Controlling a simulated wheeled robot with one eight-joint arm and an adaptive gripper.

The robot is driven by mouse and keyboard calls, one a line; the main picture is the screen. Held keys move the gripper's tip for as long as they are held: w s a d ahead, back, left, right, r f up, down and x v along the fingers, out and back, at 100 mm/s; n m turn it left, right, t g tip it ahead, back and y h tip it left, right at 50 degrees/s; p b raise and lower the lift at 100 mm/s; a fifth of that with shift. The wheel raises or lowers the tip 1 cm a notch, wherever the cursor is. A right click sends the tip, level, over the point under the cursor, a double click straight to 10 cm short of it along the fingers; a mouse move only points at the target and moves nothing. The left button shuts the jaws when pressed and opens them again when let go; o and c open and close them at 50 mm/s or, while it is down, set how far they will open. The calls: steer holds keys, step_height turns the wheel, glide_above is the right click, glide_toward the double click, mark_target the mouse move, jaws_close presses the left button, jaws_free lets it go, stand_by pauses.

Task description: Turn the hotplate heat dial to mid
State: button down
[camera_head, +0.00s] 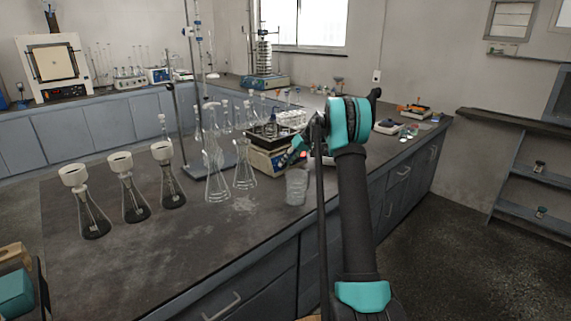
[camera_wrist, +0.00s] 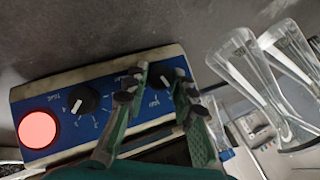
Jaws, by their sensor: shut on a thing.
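The hotplate (camera_head: 262,162) stands on the dark bench in the head view, with its front partly hidden by my gripper (camera_head: 298,152). In the wrist view its blue panel (camera_wrist: 112,108) shows a lit red round lamp (camera_wrist: 38,129), a black dial (camera_wrist: 82,99) beside it, and a second black dial (camera_wrist: 161,74) further right. My gripper (camera_wrist: 162,90) has its two fingers on either side of this second dial, shut on it. Its pointer mark is too small to read, and the small upside-down labels are not clear enough to tell which dial is heat.
Glass flasks (camera_head: 216,180) stand close left of the hotplate, and a clear beaker (camera_head: 296,186) stands in front. Flasks (camera_wrist: 262,75) also show right of the fingers in the wrist view. Three funnel-topped flasks (camera_head: 130,198) stand further left. The front bench top is clear.

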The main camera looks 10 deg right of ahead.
steer(key=m+y, duration=0.3)
steer(key=shift+w+d+f+g, duration=0.1)
steer(key=shift+d+f+g, duration=0.1)
steer(key=shift+d+g, duration=0.1)
steer(key=shift+f+m+y, duration=0.1)
steer(key=shift+m+y, duration=1)
steer(key=shift+m, duration=0.1)
steer(key=c, duration=1.3)
jaws_free()
steer(key=shift+o, duration=0.2)
steer(key=v, duration=1.2)
steer(key=shift+f, duration=0.2)
steer(key=shift+d, duration=0.2)
